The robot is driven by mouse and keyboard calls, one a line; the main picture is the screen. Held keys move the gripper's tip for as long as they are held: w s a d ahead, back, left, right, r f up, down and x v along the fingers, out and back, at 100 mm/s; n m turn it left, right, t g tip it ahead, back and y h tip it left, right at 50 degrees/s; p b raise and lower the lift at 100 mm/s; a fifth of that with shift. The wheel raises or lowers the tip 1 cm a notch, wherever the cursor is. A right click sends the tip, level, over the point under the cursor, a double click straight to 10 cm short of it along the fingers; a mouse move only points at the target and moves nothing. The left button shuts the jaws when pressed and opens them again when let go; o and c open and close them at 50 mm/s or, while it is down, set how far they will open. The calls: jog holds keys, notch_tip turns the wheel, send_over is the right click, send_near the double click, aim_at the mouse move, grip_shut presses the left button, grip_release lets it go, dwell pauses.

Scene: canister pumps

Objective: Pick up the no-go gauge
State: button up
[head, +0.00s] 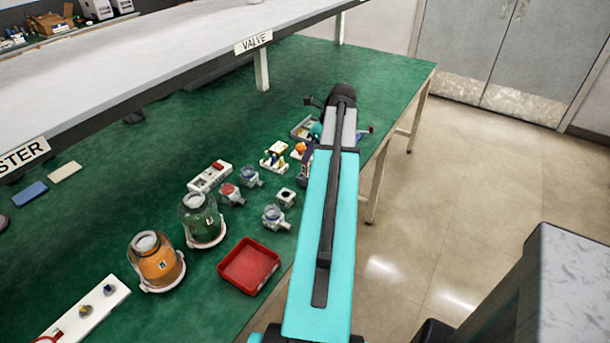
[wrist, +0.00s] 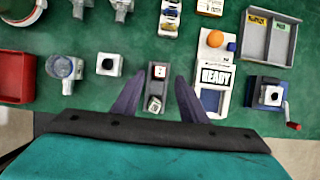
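My gripper (wrist: 160,78) is open in the wrist view, its two dark fingers pointing down toward the bench. Between the fingers is a small grey holder (wrist: 160,89) with a red-marked piece (wrist: 159,71) at its far end and a pale metal block (wrist: 154,104) at its near end. The red-marked piece looks like the no-go gauge, but its lettering is too small to read. The fingers stand on either side of the holder; I cannot tell whether they touch it. In the head view my own arm hides the holder and the fingers.
Close right of the holder stands a white READY stand (wrist: 216,77) with an orange ball (wrist: 216,39). Further right are a crank box (wrist: 254,91) and a two-compartment tray (wrist: 268,52). A white block with a hole (wrist: 110,64) and a red tray (wrist: 16,75) lie left.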

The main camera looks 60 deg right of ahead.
aim_at(306, 172)
jog(key=shift+w+f, duration=0.3)
jog(key=shift+f, duration=0.3)
jog(key=shift+f, duration=0.1)
jog(key=shift+p+x, duration=0.9)
jog(key=shift+x, duration=1.6)
grip_shut()
